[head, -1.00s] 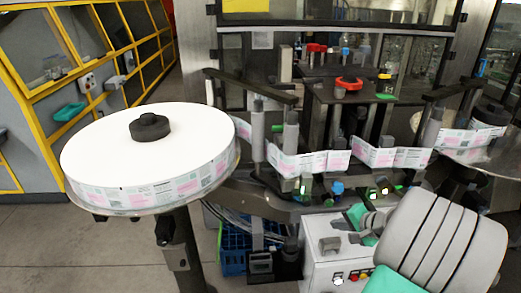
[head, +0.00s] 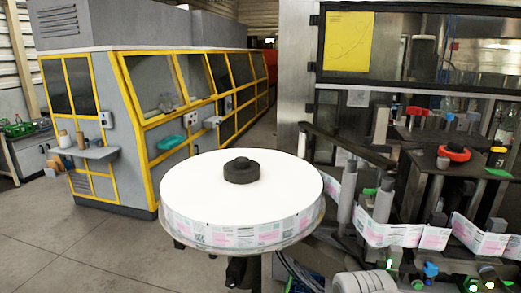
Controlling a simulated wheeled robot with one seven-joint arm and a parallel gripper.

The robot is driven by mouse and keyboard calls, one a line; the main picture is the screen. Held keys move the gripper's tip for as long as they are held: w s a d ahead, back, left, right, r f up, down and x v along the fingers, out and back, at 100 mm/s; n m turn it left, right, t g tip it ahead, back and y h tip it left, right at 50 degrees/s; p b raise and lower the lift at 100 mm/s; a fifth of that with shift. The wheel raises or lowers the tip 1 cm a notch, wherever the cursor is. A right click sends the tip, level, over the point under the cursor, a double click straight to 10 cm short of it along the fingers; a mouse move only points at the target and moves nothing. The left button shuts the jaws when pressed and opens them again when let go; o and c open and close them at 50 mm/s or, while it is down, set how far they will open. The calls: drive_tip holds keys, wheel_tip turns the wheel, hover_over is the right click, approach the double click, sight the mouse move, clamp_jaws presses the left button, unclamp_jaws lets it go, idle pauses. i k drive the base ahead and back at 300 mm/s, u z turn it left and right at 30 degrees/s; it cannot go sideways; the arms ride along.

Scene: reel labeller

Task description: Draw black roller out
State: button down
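A black round, stepped piece (head: 241,171), the likely black roller, sits upright at the centre of a large white label reel (head: 195,186). Only its upper part shows above the reel's flat top; anything lower is hidden. The reel lies flat on a round plate on a dark post, with printed pink and green labels around its side. Nothing touches the black piece. A pale part of my arm shows at the bottom edge, right of the post. My gripper is not in view.
The label strip (head: 388,233) runs right from the reel past grey upright rollers (head: 347,192) into the labelling machine. A dark bar (head: 345,145) reaches out above them. A grey and yellow cabinet (head: 135,130) stands behind left. Floor (head: 80,245) at left is clear.

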sight(458, 189)
drive_tip(key=u, duration=0.05)
drive_tip(key=k, duration=1.1)
drive_tip(key=z, duration=0.7)
drive_tip(key=i, duration=0.9)
drive_tip(key=u, duration=0.65)
